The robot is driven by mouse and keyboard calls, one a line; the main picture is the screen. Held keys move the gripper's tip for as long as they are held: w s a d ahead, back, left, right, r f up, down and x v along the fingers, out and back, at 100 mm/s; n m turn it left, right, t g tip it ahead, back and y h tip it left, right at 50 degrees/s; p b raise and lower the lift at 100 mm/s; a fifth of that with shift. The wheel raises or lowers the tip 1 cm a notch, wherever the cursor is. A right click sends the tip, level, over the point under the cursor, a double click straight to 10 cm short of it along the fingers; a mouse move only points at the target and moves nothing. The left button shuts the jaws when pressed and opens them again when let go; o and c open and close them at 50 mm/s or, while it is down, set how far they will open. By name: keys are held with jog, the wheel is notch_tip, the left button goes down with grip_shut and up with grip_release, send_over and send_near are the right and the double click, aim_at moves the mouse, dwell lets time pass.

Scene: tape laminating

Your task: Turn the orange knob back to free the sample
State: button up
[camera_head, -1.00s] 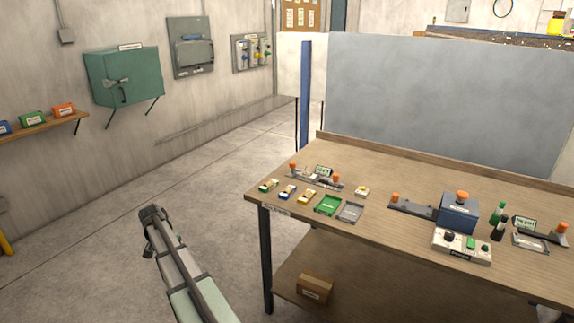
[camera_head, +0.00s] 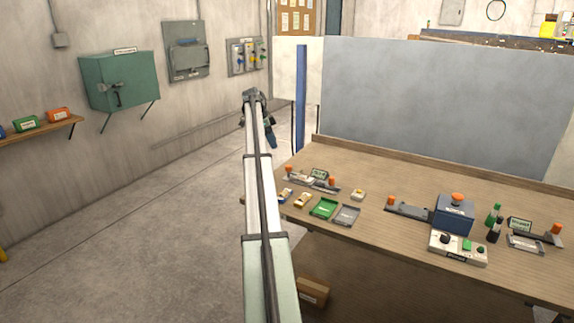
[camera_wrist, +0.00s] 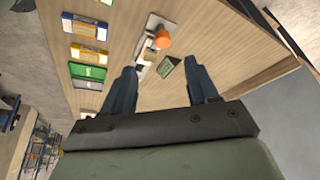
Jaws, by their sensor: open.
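Several orange knobs show in the head view. On the left bench fixture (camera_head: 311,182), one orange knob (camera_head: 288,169) stands at the left end and another (camera_head: 332,181) at the right end. A small green sign (camera_head: 320,173) stands behind this fixture. In the wrist view an orange knob (camera_wrist: 162,39) and a green sign (camera_wrist: 168,66) lie ahead between my fingers, apart from them. My gripper (camera_wrist: 161,72) is open and empty. In the head view it (camera_head: 270,136) hangs beyond the bench's left end. I cannot tell which part is the clamped sample.
A blue machine (camera_head: 453,216) with an orange knob on top stands mid-bench, behind a control box (camera_head: 458,248). Green (camera_head: 324,208) and grey (camera_head: 346,215) trays lie near the front edge. Two bottles stand at right. A grey panel (camera_head: 445,105) rises behind the bench.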

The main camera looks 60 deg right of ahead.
aim_at(288, 166)
jog(key=x, duration=0.9)
jog(key=s+d+x, duration=0.1)
jog(key=x, duration=0.3)
jog(key=shift+s, duration=0.1)
jog(key=c, duration=1)
